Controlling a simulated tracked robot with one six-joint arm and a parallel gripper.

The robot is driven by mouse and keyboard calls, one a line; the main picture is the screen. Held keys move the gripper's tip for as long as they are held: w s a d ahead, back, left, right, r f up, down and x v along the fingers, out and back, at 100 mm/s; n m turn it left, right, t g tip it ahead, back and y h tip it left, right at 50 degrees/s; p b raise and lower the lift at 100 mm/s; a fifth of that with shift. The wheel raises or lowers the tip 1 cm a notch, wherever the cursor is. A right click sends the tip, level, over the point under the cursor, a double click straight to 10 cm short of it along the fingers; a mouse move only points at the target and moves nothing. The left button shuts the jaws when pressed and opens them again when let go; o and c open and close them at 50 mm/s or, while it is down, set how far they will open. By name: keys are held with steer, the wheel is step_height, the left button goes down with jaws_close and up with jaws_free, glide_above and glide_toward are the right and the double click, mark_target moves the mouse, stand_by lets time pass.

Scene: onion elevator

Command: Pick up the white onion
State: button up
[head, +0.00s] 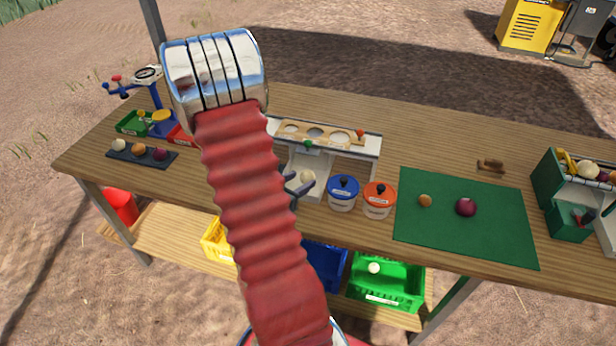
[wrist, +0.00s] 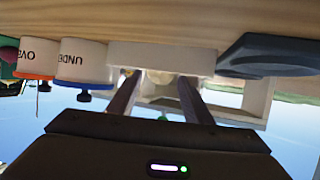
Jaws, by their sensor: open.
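A white onion (head: 307,176) sits in the white elevator frame (head: 368,146) near the middle of the table. My gripper (head: 300,182) is open, its dark fingers reaching toward this onion from the front. The wrist view appears upside down. There the pale onion (wrist: 160,76) shows between the two fingertips of my gripper (wrist: 160,82), partly hidden by a white ledge (wrist: 160,58). I cannot tell whether the fingers touch it.
Blue-lidded (head: 343,190) and orange-lidded (head: 379,200) tubs stand close right of the elevator. A green mat (head: 470,235) holds an orange-brown onion and a red onion. A dark tray (head: 125,155) holds several onions at left. Another white onion (head: 374,268) lies in a low green crate (head: 395,298).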

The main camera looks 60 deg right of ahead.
mark_target(307, 172)
steer(key=shift+x, duration=2.6)
steer(key=shift+r, duration=0.1)
steer(key=shift+c, duration=0.7)
steer(key=c, duration=0.8)
steer(key=shift+r, duration=0.15)
steer(key=shift+r, duration=1.65)
steer(key=a, duration=0.6)
steer(key=w+a, duration=0.1)
steer(key=a, duration=0.4)
steer(key=w+a, duration=0.1)
steer(key=a, duration=0.5)
steer(key=shift+w+a, duration=0.25)
steer(key=shift+a, duration=0.1)
